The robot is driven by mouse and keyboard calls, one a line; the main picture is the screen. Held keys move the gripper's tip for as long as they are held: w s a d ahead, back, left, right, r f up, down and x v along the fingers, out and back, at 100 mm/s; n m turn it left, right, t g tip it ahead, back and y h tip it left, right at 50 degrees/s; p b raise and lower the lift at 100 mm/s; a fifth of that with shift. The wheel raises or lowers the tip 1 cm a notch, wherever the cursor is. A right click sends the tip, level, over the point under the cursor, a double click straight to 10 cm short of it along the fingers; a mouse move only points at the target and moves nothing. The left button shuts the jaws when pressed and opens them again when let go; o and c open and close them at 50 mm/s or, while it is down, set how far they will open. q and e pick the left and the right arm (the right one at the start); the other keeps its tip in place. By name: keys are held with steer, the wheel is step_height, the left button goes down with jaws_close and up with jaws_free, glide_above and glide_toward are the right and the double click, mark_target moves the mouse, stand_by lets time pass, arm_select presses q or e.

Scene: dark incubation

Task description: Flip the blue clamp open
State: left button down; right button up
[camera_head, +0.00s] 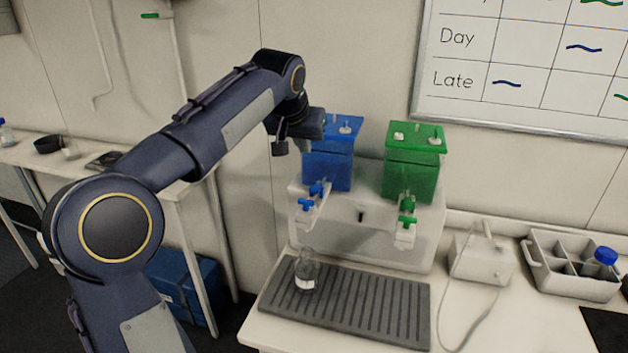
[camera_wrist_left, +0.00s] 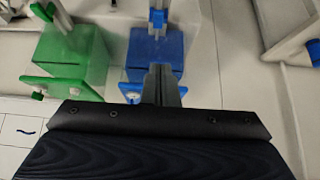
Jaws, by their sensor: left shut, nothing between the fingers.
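A blue tank (camera_head: 328,168) with a blue lid (camera_head: 344,126) stands on the left of a white stand. Below it, blue fittings (camera_head: 311,198) sit on a pale spout; I cannot tell for certain which part is the blue clamp. In the left wrist view, the blue tank (camera_wrist_left: 150,52) is ahead, with a blue fitting (camera_wrist_left: 158,18) beyond it. My left gripper (camera_head: 304,147) is at the upper left of the blue tank, shut and empty. Its narrow fingers show in the left wrist view (camera_wrist_left: 161,78) and cover part of the blue lid. My right gripper is not visible.
A green tank (camera_head: 411,175) with green fittings (camera_head: 407,211) stands right of the blue one. A glass flask (camera_head: 307,272) stands on the ribbed grey mat (camera_head: 385,310) below the spouts. A divided caddy (camera_head: 570,285) is at the right.

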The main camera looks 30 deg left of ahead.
arm_select(q)
steer(key=p, duration=0.1)
glide_above(312, 189)
step_height(312, 189, down, 8)
steer(key=f, duration=0.1)
steer(key=s+f, duration=0.1)
steer(key=shift+d+f+p, duration=0.1)
steer(key=shift+f+p, duration=0.2)
steer(key=shift+f, duration=0.1)
steer(key=shift+s+d+f, duration=0.1)
steer(key=shift+s+f, duration=0.05)
steer(key=shift+f, duration=0.55)
steer(key=f+t+b, duration=0.1)
steer(key=b, duration=0.6)
steer(key=shift+s+d+f+t+y, duration=0.1)
steer(key=shift+s+f+t+y, duration=0.2)
steer(key=shift+s+f+t, duration=0.1)
steer(key=shift+w+r+p, duration=0.1)
steer(key=shift+r+p, duration=0.15)
steer(key=shift+p, duration=0.05)
steer(key=shift+r+p, duration=0.65)
steer(key=shift+r, duration=0.2)
steer(key=shift+r, duration=0.1)
